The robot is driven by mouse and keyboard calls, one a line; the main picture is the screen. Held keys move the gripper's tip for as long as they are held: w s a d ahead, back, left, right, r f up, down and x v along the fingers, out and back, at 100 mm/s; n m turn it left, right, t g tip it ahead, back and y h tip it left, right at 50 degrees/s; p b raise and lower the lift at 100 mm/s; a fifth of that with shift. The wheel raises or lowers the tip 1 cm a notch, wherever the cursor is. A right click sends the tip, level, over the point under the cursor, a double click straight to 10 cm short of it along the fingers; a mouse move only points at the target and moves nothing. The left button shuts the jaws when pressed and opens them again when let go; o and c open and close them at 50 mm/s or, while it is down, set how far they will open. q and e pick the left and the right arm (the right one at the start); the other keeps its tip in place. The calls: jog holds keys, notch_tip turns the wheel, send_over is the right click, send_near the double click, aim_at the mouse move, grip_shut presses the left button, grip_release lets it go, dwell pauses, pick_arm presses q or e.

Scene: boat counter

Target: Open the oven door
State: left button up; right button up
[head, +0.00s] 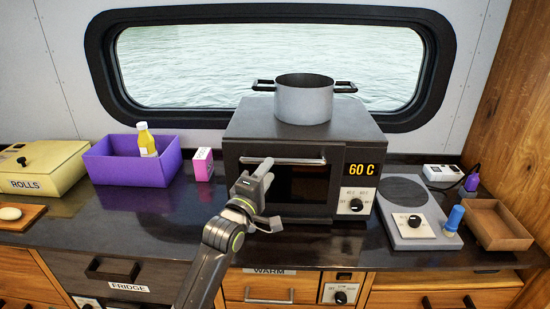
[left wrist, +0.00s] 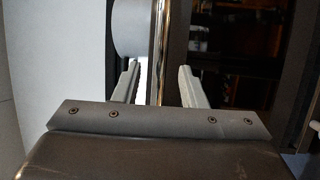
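The oven (head: 232,130) is a dark box on the counter, with a dark-windowed door (head: 308,184) that looks shut. Its metal bar handle (head: 308,161) runs level along the top of the door. My left gripper (head: 268,196) is in front of the door's left part, with its fingers spread and its upper finger near the handle's left end. In the left wrist view the handle (left wrist: 158,60) passes between the two open fingers (left wrist: 160,85), with gaps on both sides. I cannot tell whether the tips reach past the bar. My right gripper is not in view.
A grey pot (head: 303,104) stands on the oven. A panel with a "60 C" display (head: 361,169) and knob (head: 356,205) is right of the door. A purple bin (head: 127,170) and pink box (head: 203,165) stand left; a hotplate (head: 408,235) stands right. The counter before the door is clear.

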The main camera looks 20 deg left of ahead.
pick_arm(q)
jog(key=shift+p+x, duration=0.45)
jog(key=shift+x, duration=2.15)
grip_shut()
